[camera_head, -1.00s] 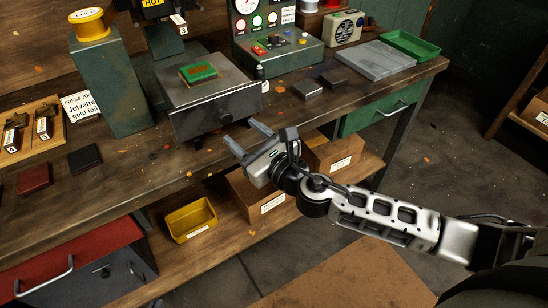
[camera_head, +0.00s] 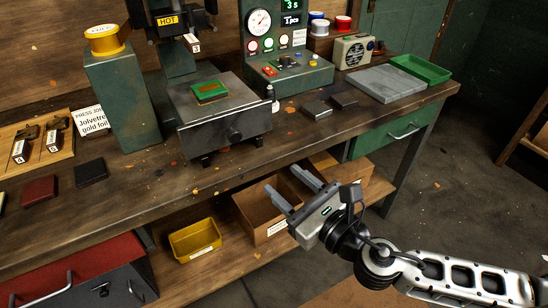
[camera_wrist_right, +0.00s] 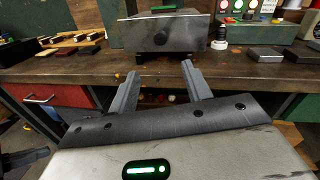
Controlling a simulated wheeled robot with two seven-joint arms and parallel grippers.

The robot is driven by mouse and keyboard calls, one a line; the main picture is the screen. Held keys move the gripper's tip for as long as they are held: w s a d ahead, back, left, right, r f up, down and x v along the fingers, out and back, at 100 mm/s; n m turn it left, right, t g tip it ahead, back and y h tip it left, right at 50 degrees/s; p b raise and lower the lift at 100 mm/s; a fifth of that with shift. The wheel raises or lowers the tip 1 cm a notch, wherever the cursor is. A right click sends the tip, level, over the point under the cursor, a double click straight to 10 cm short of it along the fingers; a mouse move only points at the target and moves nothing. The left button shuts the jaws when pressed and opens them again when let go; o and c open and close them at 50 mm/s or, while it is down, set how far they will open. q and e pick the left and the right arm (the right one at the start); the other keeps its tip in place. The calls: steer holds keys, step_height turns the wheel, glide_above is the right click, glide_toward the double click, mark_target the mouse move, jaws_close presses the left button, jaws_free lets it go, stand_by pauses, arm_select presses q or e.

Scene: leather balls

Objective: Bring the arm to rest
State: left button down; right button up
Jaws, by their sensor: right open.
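My right gripper (camera_head: 294,186) is open and empty in the head view, in front of the workbench's front edge and over the lower shelf's cardboard boxes. Its arm comes in from the lower right. In the right wrist view, its two fingers (camera_wrist_right: 158,88) stand apart with nothing between them, facing the bench edge and the grey press drawer front. My left gripper is not in the head view.
The workbench (camera_head: 140,180) carries a press bed with a green block (camera_head: 209,91), a control box (camera_head: 290,75), a green tray (camera_head: 420,69) and small leather blocks. A yellow bin (camera_head: 195,241) and cardboard box (camera_head: 262,205) sit on the lower shelf. Floor at right is clear.

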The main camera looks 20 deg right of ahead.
steer(key=s+f+n+g+h, duration=0.1)
steer(key=s+f+n+g, duration=0.1)
steer(key=f+n, duration=0.4)
steer(key=s+f+n+g+h, duration=0.1)
steer(key=s+f+n, duration=0.4)
steer(key=n, duration=1.1)
steer(key=s+a+f+n+g+h, duration=0.1)
steer(key=s+f+n+g, duration=0.2)
steer(key=f+n, duration=0.5)
steer(key=shift+s+n+g, duration=0.3)
steer(key=shift+s+n, duration=0.15)
steer(key=shift+n, duration=0.95)
steer(key=shift+a, duration=0.1)
